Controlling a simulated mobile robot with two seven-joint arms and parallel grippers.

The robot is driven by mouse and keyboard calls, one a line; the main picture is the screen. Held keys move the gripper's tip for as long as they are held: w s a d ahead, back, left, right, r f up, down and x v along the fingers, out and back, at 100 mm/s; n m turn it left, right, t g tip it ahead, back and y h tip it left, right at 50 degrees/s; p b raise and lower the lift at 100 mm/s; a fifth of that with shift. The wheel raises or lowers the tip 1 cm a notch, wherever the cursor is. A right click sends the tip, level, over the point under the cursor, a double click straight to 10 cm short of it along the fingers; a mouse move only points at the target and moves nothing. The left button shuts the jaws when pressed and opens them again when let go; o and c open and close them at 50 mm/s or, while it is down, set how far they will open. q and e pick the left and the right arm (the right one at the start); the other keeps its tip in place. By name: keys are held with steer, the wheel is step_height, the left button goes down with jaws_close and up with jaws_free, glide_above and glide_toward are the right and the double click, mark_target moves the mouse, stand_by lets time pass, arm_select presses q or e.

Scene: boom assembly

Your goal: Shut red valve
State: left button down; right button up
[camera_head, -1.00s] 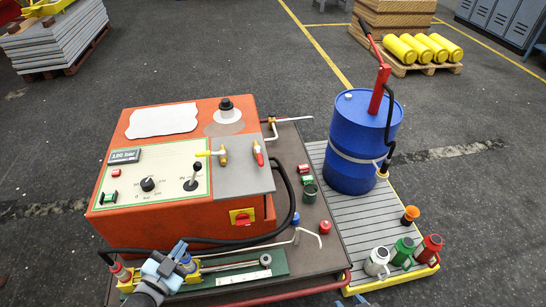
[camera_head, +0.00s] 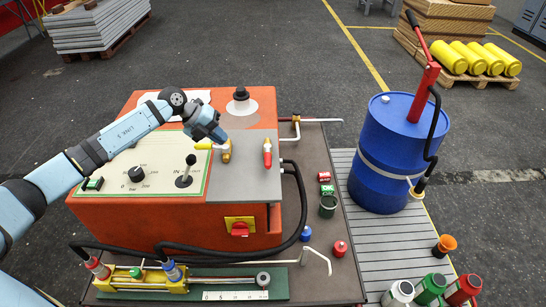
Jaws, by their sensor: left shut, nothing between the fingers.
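The red valve (camera_head: 267,148) has a small red lever on a brass body. It stands on the grey plate at the right of the orange box's top, its lever running up and down in the picture. My left gripper (camera_head: 217,134) is shut and empty above the box, left of the red valve and apart from it. It is close by the yellow-handled valve (camera_head: 226,152), whose lever points left; I cannot tell whether they touch. My right gripper is not in view.
The orange box (camera_head: 190,225) carries a control panel with a black lever (camera_head: 186,172) and a black-capped fitting (camera_head: 241,94). A blue drum (camera_head: 385,160) with a red hand pump stands at right. Black hoses (camera_head: 302,200) curve around the box's right side.

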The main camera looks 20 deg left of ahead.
mark_target(268, 156)
arm_select(q)
steer(key=shift+s+a+r, duration=0.1)
steer(key=shift+a, duration=0.05)
steer(key=x, duration=1)
steer(key=shift+w+d+f, duration=0.15)
steer(key=shift+w+d, duration=0.15)
steer(key=shift+d, duration=0.25)
steer(key=shift+w+d+f, duration=0.15)
steer(key=shift+w+d, duration=0.1)
steer(key=shift+d, duration=0.35)
steer(key=shift+w+d+f, duration=0.2)
steer(key=shift+w+d, duration=0.15)
steer(key=shift+d, duration=0.35)
